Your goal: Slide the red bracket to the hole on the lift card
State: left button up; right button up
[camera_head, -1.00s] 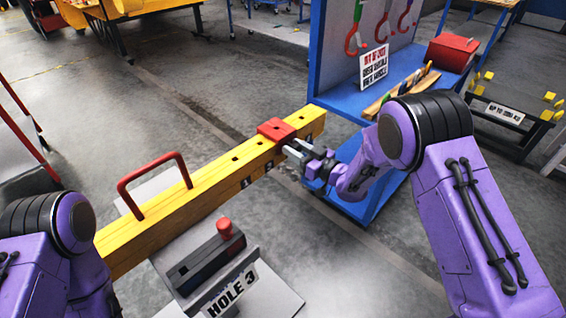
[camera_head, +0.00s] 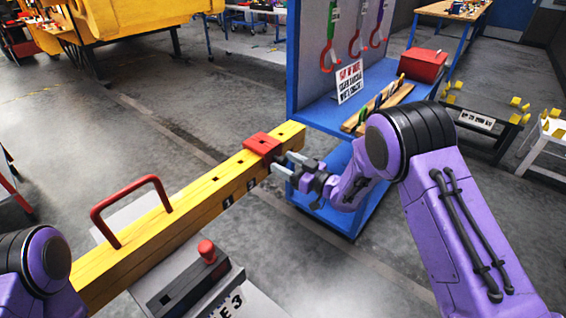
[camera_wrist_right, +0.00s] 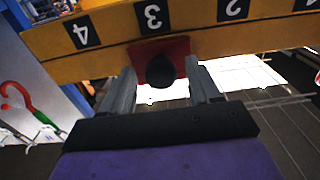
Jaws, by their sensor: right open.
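The red bracket (camera_head: 262,144) sits around the yellow beam (camera_head: 190,204) near its far end, with one hole showing beyond it. In the right wrist view the bracket (camera_wrist_right: 178,49) has a dark round knob (camera_wrist_right: 161,71), below the number 3 label (camera_wrist_right: 152,15). My right gripper (camera_head: 291,166) is open beside the bracket. In the wrist view its fingertips (camera_wrist_right: 160,76) stand either side of the knob, and I cannot tell whether they touch. The lift card (camera_head: 230,304) is cut off at the bottom edge, with "E 3" readable. My left gripper is out of frame.
A red handle (camera_head: 130,208) stands on the beam's near part. A dark block with a red knob (camera_head: 206,250) sits beside the beam. A blue rack (camera_head: 330,120) with hooks, a sign and a red box (camera_head: 423,65) stands just past the beam's far end.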

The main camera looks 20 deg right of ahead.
jog(key=b+v, duration=0.1)
jog(key=v, duration=0.7)
jog(key=shift+s+d+b, duration=0.25)
jog(key=shift+s+b, duration=0.05)
jog(key=shift+b, duration=0.05)
jog(key=s+d+f+m+g+h, duration=0.25)
jog(key=s+f+m+h, duration=0.25)
jog(key=f, duration=0.4)
jog(key=s+d+f+m+g+h, duration=0.1)
jog(key=s+d+f+m+h, duration=0.2)
jog(key=s+f+m+h, duration=0.45)
jog(key=s+f+g, duration=0.4)
jog(key=s+f, duration=0.2)
jog(key=s, duration=0.6)
jog(key=s+f+m+g, duration=0.1)
jog(key=s+f+g, duration=0.3)
jog(key=s, duration=0.7)
notch_tip(320, 180, down, 3)
jog(key=shift+s+a+r+h, duration=0.1)
jog(key=shift+s+a+h, duration=0.05)
jog(key=shift+s+h, duration=0.25)
